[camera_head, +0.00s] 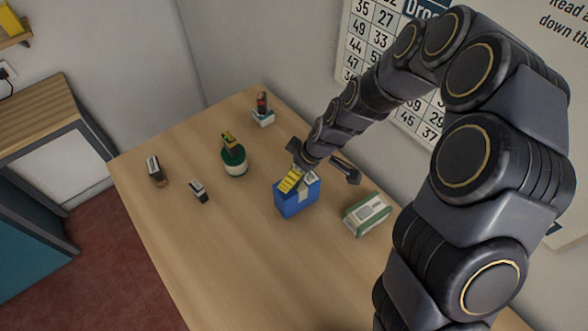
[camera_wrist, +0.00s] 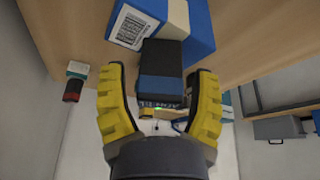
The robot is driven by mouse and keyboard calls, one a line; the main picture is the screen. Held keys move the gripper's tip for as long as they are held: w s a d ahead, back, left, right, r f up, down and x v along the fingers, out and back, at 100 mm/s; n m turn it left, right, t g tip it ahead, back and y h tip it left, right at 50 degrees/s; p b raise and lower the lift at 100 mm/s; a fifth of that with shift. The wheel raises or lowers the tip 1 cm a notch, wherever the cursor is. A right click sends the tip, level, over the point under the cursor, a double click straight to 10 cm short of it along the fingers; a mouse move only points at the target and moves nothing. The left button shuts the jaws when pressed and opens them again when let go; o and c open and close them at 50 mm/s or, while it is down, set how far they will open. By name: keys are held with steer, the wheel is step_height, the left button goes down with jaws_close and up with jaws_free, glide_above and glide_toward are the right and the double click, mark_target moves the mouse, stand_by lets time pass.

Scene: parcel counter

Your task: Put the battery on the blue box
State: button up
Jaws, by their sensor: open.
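The blue box (camera_head: 289,203) stands on the counter below my gripper (camera_head: 291,180), with a pale label on its top. In the wrist view the blue box (camera_wrist: 200,30) is at the top, with a white barcode label. A black block with a blue band, seemingly the battery (camera_wrist: 160,54), is against the box's labelled face, between the yellow fingers of my gripper (camera_wrist: 158,72). The fingers are open, with a visible gap on each side of the block. In the head view, the fingers and arm hide the block, and its contact with the box is not clear.
A green-and-white box (camera_head: 367,215) is right of the blue box. A green-and-white round container (camera_head: 234,162) with a yellow-and-dark item is to the left. Two small dark-and-white blocks (camera_head: 156,171) (camera_head: 199,190) lie farther left. A dark-and-red item (camera_head: 262,103) stands at the back. The front counter is clear.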

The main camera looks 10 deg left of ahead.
steer(key=v, duration=1.1)
steer(key=s+d+r+m+g+h, duration=0.1)
steer(key=s+d+r+m, duration=0.2)
steer(key=s, duration=0.5)
steer(key=s+d+r+m+g+h, duration=0.1)
steer(key=s+d+r+m, duration=0.2)
steer(key=s+m, duration=0.3)
steer(key=s+d+r+m+g+h, duration=0.1)
steer(key=s+d+r+m+h, duration=0.1)
steer(key=s, duration=0.8)
steer(key=d+r+m, duration=0.1)
steer(key=d+m, duration=0.1)
steer(key=shift+s+d+m, duration=0.2)
steer(key=shift+d+m, duration=0.1)
steer(key=shift+d, duration=0.1)
